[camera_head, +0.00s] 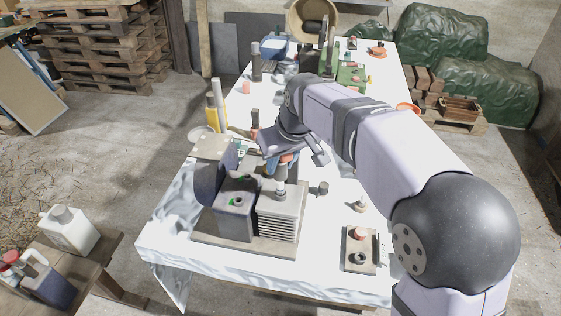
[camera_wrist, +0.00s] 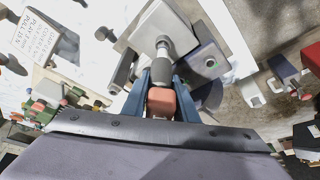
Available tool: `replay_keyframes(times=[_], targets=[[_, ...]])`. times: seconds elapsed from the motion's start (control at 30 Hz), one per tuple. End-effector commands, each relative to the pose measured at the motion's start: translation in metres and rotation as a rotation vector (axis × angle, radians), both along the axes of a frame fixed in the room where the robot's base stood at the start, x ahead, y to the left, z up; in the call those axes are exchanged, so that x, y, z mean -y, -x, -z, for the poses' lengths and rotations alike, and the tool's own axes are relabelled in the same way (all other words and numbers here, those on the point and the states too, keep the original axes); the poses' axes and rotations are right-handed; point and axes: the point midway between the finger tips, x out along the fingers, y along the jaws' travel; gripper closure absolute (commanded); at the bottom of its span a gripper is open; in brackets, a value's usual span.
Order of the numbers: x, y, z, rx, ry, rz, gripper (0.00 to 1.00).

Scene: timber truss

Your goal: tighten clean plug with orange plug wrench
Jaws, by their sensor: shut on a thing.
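The orange plug wrench has an orange grip (camera_wrist: 162,102), a dark grey collar (camera_wrist: 161,70) and a pale shaft. In the head view its lower part (camera_head: 281,174) stands roughly upright over the finned engine block (camera_head: 279,217). My gripper (camera_wrist: 162,88) has its blue fingers on both sides of the orange grip and is shut on it. My gripper also shows above the block in the head view (camera_head: 284,153). The wrench's lower end meets the top of the block. The clean plug is not visible; the wrench's lower end hides that spot.
A dark grey box (camera_head: 236,211) stands left of the finned block on a base plate (camera_head: 225,246). A small tray (camera_head: 351,266) with a reddish-topped piece lies at the table's right front. Bottles and tools crowd the far table. The white tabletop (camera_head: 325,255) is clear between block and tray.

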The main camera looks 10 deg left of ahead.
Motion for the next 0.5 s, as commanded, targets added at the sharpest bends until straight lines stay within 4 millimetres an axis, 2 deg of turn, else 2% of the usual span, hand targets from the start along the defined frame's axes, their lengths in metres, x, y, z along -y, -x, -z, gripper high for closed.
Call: replay_keyframes(times=[0.5], targets=[[0.000,0.000,0.014,0.002,-0.001,0.000,1.00]])
